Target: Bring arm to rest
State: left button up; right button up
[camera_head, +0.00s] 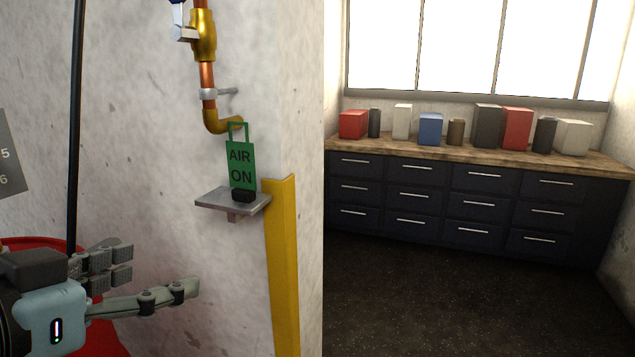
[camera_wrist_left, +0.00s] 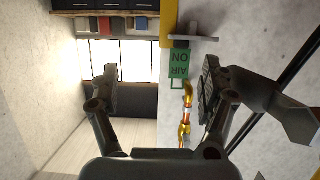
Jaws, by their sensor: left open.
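My left gripper (camera_head: 162,275) is at the lower left of the head view. Its fingers are spread apart with nothing between them, in front of the wall and left of a small grey shelf (camera_head: 222,200). In the left wrist view my left gripper (camera_wrist_left: 158,80) also shows open and empty. My right gripper is in neither view.
A green "AIR ON" tag (camera_head: 242,165) stands on the shelf beneath a copper pipe (camera_head: 207,74) with a brass valve (camera_head: 205,35). A red drum (camera_head: 40,243) is partly hidden behind my left gripper. A yellow corner guard (camera_head: 281,265) edges the wall. Dark cabinets (camera_head: 470,205) stand far right.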

pick_arm(q)
jog(key=s+a+f+n+g+y, duration=0.25)
jog(key=s+a+f+g, duration=0.25)
jog(key=s+f, duration=0.35)
jog(key=s+a+f+n+g+y, duration=0.1)
jog(key=s+a+f+g+y, duration=0.35)
jog(key=s+f, duration=0.35)
jog(key=s+a+f+g+h+b, duration=0.2)
jog(key=f+b, duration=0.6)
jog(key=f, duration=2.7)
jog(key=s+a+f+b, duration=0.1)
jog(key=s+f+b, duration=0.5)
jog(key=s+f, duration=1.3)
jog(key=shift+a+f+g+y, duration=0.15)
jog(key=shift+f+g+y, duration=0.25)
jog(key=shift+f, duration=0.3)
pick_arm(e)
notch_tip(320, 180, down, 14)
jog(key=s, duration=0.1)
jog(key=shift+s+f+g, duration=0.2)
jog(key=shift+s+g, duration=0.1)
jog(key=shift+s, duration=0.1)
